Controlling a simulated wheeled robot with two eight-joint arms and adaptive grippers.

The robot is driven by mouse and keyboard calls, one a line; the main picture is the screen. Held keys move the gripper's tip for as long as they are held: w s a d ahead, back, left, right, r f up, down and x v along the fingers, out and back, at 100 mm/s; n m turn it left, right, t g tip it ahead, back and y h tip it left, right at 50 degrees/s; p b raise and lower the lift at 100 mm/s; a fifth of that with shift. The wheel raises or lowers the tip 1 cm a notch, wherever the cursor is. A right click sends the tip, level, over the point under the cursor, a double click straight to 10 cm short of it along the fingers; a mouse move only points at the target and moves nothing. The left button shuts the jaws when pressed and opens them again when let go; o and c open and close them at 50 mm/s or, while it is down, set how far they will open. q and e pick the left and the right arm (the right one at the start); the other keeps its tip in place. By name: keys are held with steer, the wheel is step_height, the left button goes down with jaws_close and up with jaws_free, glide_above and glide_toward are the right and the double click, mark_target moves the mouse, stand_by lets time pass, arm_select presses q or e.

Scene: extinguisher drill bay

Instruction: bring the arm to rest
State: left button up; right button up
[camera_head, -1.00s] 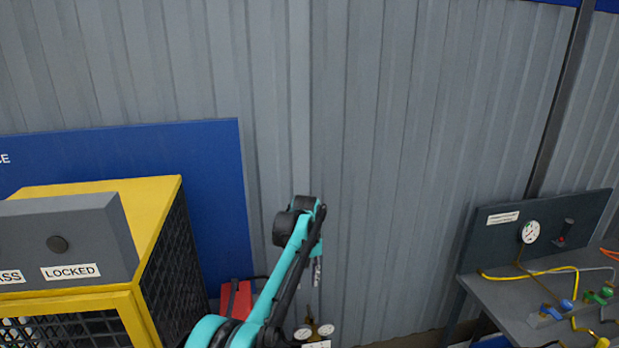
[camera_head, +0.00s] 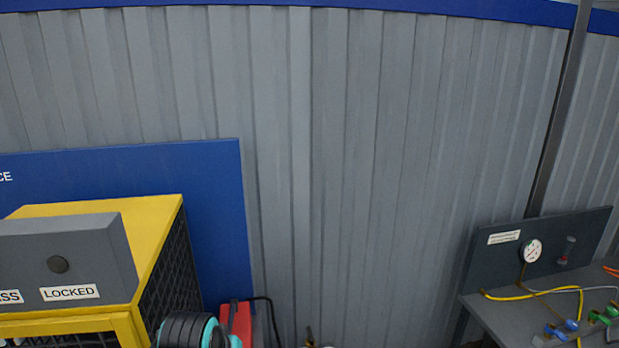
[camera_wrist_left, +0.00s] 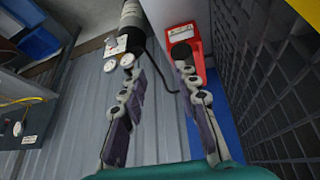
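My left arm shows in the head view only as a teal and black joint (camera_head: 200,332) at the bottom edge, right of the yellow cage. Its gripper is out of that view. In the left wrist view my left gripper (camera_wrist_left: 159,72) has its two fingers spread apart with nothing between the tips. A red box (camera_wrist_left: 185,42) with a label lies beyond the right finger. A grey and black cylinder with two round white gauges (camera_wrist_left: 111,63) is beyond the left finger. My right gripper is in neither view.
A yellow cage (camera_head: 150,215) with a grey "LOCKED" box (camera_head: 85,255) stands at the left before a blue board (camera_head: 215,220). The red box (camera_head: 238,322) is beside it. A grey bench (camera_head: 480,310) with a gauge and hoses stands at the right. The wall's middle is clear.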

arm_select(q)
steer(key=s+a+f+t+b, duration=0.1)
steer(key=s+a+f+b, duration=0.1)
steer(key=s+f+b, duration=0.3)
steer(key=s+f, duration=0.4)
steer(key=f, duration=0.3)
steer(key=shift+s+a+f+m+t+b, duration=0.2)
steer(key=shift+m+t+b, duration=0.1)
